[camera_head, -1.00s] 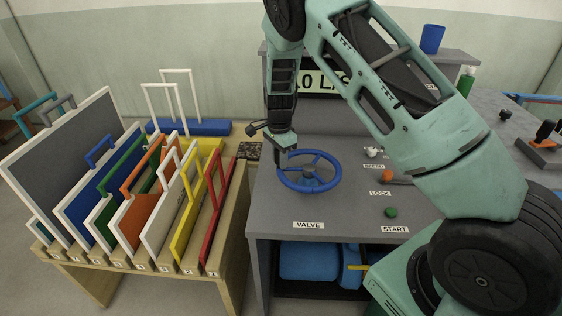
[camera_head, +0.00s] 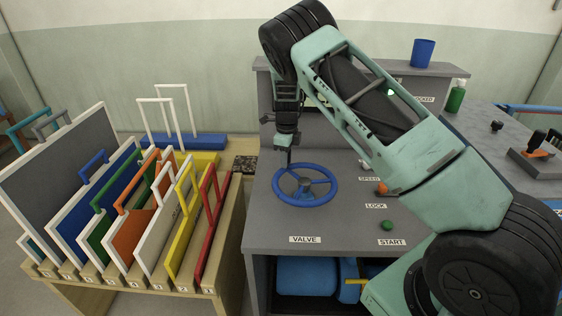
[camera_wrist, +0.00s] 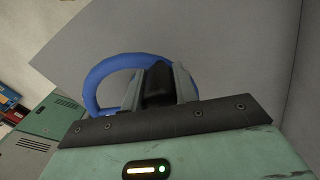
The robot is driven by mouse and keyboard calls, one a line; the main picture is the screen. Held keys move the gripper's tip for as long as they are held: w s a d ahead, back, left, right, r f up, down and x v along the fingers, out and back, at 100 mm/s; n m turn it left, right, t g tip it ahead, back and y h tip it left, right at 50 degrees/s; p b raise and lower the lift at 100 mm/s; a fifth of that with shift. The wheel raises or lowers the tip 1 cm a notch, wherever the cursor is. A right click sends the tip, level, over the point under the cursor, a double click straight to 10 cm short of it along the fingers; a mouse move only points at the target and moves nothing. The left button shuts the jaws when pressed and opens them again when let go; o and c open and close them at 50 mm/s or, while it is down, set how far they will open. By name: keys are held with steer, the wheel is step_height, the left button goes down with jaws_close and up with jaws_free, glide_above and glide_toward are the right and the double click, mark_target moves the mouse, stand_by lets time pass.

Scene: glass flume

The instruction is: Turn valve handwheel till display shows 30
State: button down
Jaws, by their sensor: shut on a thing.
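The blue valve handwheel (camera_head: 305,200) lies flat on the grey console above the VALVE label (camera_head: 305,239). My gripper (camera_head: 289,164) reaches down from above to the far left part of its rim. In the wrist view my gripper (camera_wrist: 158,88) is shut on the blue handwheel (camera_wrist: 98,84), whose rim curves out to the left of the fingers. The fingers hide the spot that they hold. The display is almost wholly hidden behind my arm, so its number cannot be read.
An orange knob (camera_head: 381,188) and a green START button (camera_head: 387,225) sit right of the wheel, near my arm. A wooden rack (camera_head: 232,230) of coloured panels stands close on the left. A blue cup (camera_head: 423,52) stands on the console's upper shelf.

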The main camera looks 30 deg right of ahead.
mark_target(294, 163)
steer(key=shift+d+m, duration=1)
steer(key=shift+m, duration=0.1)
steer(key=shift+s+d, duration=0.1)
steer(key=shift+d, duration=0.5)
steer(key=c, duration=1.1)
jaws_free()
steer(key=shift+d, duration=0.1)
steer(key=shift+b, duration=0.3)
step_height(294, 163, up, 18)
steer(key=b, duration=0.4)
steer(key=shift+f, duration=0.25)
